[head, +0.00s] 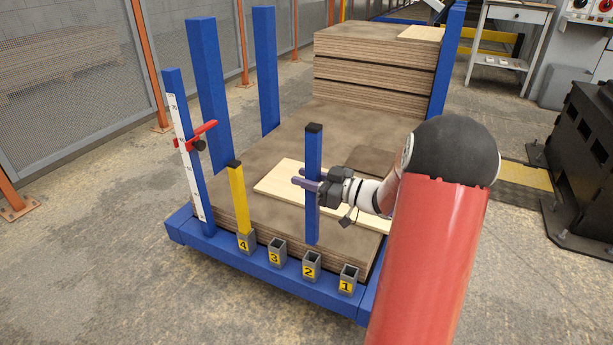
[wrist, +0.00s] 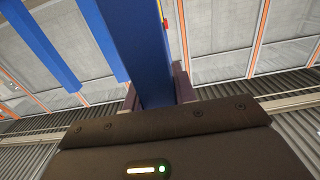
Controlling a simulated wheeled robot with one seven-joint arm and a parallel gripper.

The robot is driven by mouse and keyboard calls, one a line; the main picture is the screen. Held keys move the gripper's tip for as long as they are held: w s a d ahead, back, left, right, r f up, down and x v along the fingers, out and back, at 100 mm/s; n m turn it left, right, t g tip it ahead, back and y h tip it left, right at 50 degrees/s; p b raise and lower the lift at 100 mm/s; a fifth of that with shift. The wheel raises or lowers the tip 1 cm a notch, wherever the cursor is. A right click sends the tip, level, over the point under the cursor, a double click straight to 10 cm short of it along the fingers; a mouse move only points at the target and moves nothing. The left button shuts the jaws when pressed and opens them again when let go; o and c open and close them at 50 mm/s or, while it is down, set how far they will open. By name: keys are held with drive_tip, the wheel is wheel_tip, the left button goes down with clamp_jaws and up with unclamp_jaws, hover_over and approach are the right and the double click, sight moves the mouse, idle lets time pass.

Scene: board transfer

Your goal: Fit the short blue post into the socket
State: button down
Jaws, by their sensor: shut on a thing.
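The short blue post (head: 313,155) has a black cap and stands upright in my gripper (head: 306,185), which is shut on it around mid-height. In the head view its lower end shows just above socket 2 (head: 312,265), in line with it in the picture; I cannot tell the exact gap or depth offset. Sockets 1 (head: 348,280) and 3 (head: 277,252) are empty grey square tubes. Socket 4 (head: 246,242) holds a yellow post (head: 238,195). In the wrist view the blue post (wrist: 135,45) rises between both fingers.
A blue cart frame (head: 270,277) carries brown boards and a pale board (head: 285,183). Tall blue posts (head: 208,95) stand at the left and back. A ruler post (head: 190,150) with a red clamp (head: 197,137) is at the left. A board stack (head: 375,75) stands behind.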

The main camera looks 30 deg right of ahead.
wheel_tip(320, 180, down, 6)
drive_tip(key=b, duration=0.3)
drive_tip(key=shift+r, duration=0.25)
drive_tip(key=shift+p, duration=0.6)
idle(1.4)
drive_tip(key=shift+f, duration=0.1)
drive_tip(key=shift+f+b, duration=0.35)
wheel_tip(320, 180, down, 7)
drive_tip(key=b, duration=0.4)
drive_tip(key=shift+f, duration=0.15)
idle(2.2)
drive_tip(key=shift+f, duration=1.2)
drive_tip(key=c, duration=1.1)
unclamp_jaws()
drive_tip(key=shift+o, duration=0.2)
